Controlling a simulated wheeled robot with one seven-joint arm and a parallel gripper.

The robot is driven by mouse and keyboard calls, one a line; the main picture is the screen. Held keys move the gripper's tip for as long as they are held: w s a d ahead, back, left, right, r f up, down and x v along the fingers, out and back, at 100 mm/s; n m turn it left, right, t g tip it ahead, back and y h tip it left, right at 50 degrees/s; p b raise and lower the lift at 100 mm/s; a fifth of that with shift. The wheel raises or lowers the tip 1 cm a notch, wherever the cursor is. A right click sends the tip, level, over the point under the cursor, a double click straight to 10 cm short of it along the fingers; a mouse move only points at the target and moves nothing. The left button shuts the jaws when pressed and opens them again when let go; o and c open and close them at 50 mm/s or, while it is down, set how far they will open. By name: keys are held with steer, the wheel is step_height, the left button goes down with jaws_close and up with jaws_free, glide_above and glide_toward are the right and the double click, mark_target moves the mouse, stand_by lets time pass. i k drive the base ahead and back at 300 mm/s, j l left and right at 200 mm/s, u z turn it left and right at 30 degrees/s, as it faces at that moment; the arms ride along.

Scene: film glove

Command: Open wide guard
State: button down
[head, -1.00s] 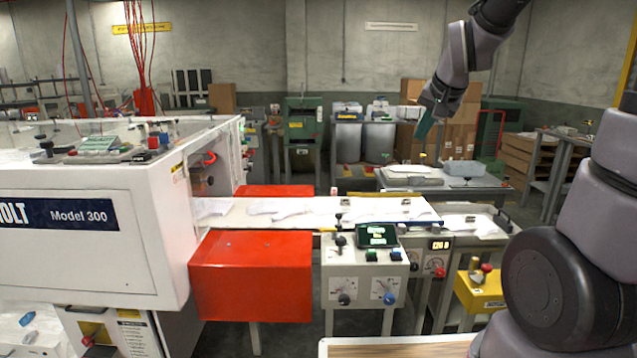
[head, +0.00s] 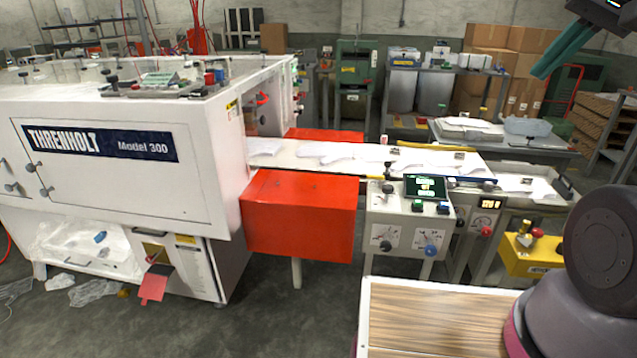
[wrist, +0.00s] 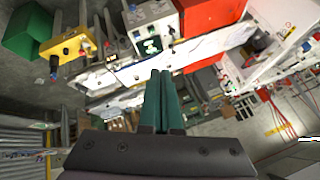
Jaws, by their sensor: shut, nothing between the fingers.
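A wide red box-shaped guard (head: 300,215) covers the near side of the conveyor at the white machine's outlet. A second red cover (head: 322,134) shows on the far side of the conveyor. I cannot tell for certain which part is the wide guard. The near red box looks closed, and I see no handle on it. My gripper (head: 540,72) is at the top right of the head view, high up and well apart from the red covers. In the wrist view its two green fingers (wrist: 162,76) are together and empty. A red cover (wrist: 208,14) also shows there at the top.
The white machine (head: 215,186) fills the left. The conveyor (head: 375,157) carries white gloves. A control stand (head: 408,218) is right of the near red box. A wood-topped table (head: 435,315) and a yellow box (head: 530,255) are nearer. Grey floor lies left of the table.

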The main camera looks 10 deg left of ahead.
mark_target(332, 192)
steer(key=i+j+u, duration=0.25)
steer(key=j, duration=0.2)
steer(key=i+j+u, duration=0.3)
steer(key=i+j, duration=0.1)
